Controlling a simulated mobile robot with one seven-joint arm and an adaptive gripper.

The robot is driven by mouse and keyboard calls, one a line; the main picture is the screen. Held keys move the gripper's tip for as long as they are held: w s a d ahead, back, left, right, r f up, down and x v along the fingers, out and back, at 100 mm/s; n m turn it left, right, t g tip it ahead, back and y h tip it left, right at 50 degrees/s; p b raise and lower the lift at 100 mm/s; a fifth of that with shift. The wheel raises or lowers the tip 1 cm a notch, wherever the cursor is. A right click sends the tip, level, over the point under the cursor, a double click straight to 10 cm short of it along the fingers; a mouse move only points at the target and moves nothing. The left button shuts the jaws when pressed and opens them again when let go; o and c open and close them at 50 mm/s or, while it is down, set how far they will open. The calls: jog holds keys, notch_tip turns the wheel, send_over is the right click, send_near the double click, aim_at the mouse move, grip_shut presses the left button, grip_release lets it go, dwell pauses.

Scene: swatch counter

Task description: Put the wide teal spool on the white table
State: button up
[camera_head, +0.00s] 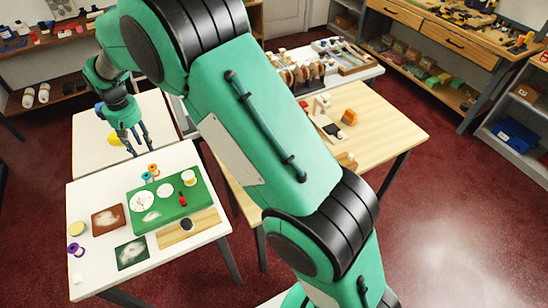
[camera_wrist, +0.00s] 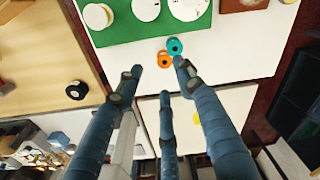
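A teal spool (camera_head: 146,177) lies on a white table (camera_head: 100,195), beside an orange spool (camera_head: 154,170) and close to the green mat's far edge. In the wrist view the teal spool (camera_wrist: 174,46) shows its round end with a dark hole, touching or nearly touching the orange spool (camera_wrist: 164,59). My gripper (camera_head: 136,150) hangs over the gap between this table and a second white table (camera_head: 90,150) behind it. In the wrist view its three fingers (camera_wrist: 158,75) are spread and empty, with the spools beyond the tips. I cannot judge its height exactly.
A green mat (camera_head: 140,217) with white discs and a cream spool (camera_head: 189,177) fills the table's middle. A purple spool (camera_head: 75,249) stands at the left edge. A yellow thing (camera_head: 115,139) lies on the back white table. A wooden table (camera_head: 385,125) stands right.

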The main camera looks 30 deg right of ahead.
jog(key=s+d+r+m+t, duration=0.2)
jog(key=s+d+r+m, duration=0.1)
jog(key=s+d+r, duration=1.65)
jog(key=s+d+r+m+t, duration=0.1)
jog(key=s+d, duration=0.2)
jog(key=s, duration=0.5)
jog(key=s+d+m+t, duration=0.1)
jog(key=s+d, duration=0.3)
jog(key=s, duration=0.4)
jog(key=s+d+r+m+t, duration=0.1)
jog(key=s+d, duration=0.2)
jog(key=s, duration=0.6)
jog(key=shift+d+r+m, duration=0.3)
jog(key=shift+o, duration=0.5)
